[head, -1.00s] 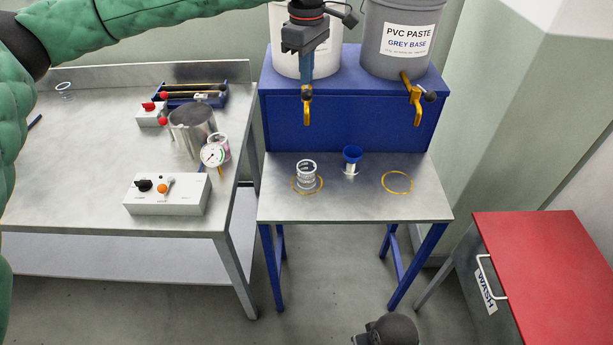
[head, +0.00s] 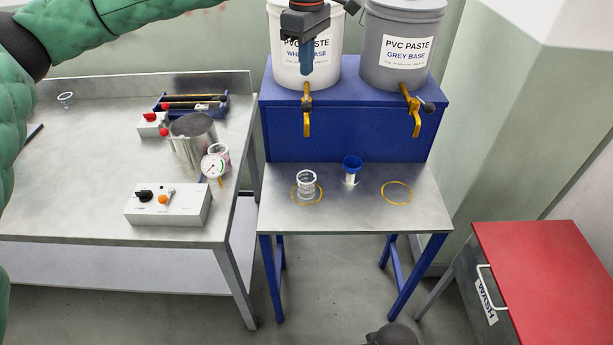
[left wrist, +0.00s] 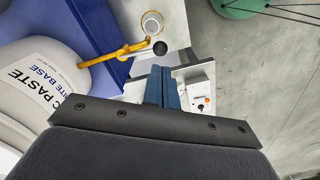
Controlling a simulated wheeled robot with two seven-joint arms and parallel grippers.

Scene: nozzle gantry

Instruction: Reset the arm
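My left arm comes in from the upper left in a green quilted sleeve. Its gripper (head: 306,60) hangs in front of the white paste bucket (head: 283,75), above the bucket's yellow tap (head: 307,115). Its blue fingers (left wrist: 163,88) lie side by side with no visible gap in the left wrist view, and nothing shows between them. The white bucket also fills the left of that view (left wrist: 35,85). My right gripper is not in view; a dark rounded part shows at the bottom edge of the head view.
A grey paste bucket (head: 402,45) stands to the right on the blue stand (head: 350,135). A clear cup (head: 306,184) and a blue-topped cup (head: 352,167) stand below. The left bench (head: 80,190) holds a metal pot (head: 192,140) and control box (head: 168,205). A red-topped cabinet (head: 550,265) stands right.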

